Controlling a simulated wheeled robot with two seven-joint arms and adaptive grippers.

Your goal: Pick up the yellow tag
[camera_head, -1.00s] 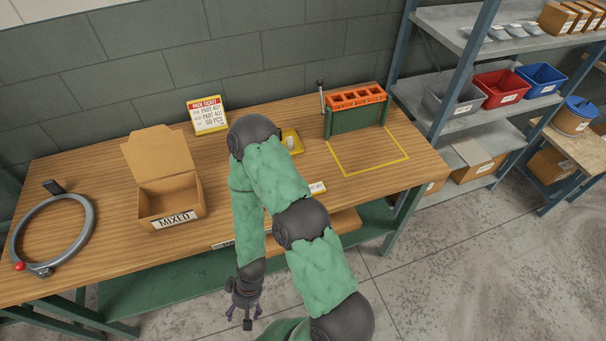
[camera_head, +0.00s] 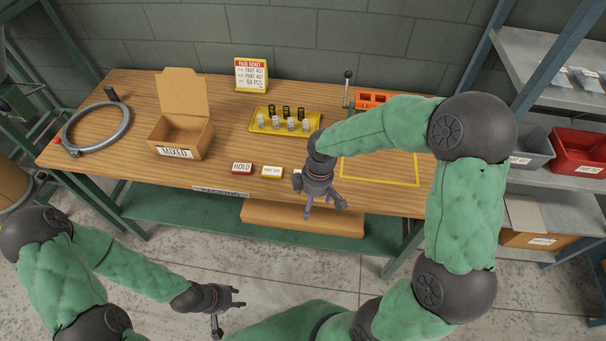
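The yellow tag (camera_head: 272,172) is a small yellow block with a white printed label. It lies on the wooden bench (camera_head: 130,150) near the front edge, just right of the red HOLD tag (camera_head: 242,168). My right gripper (camera_head: 325,207) is right of the yellow tag, by the bench's front edge, pointing down with fingers spread and empty. It is apart from the tag. My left gripper (camera_head: 229,311) is open and empty, low in front of the bench over the floor, well away from the tag.
A yellow tray (camera_head: 257,128) with several small cylinders stands behind the tags. An open MIXED box (camera_head: 181,137), a grey ring (camera_head: 125,127) and a pack ticket stand (camera_head: 251,75) are on the bench. My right arm partly hides an orange rack (camera_head: 372,98).

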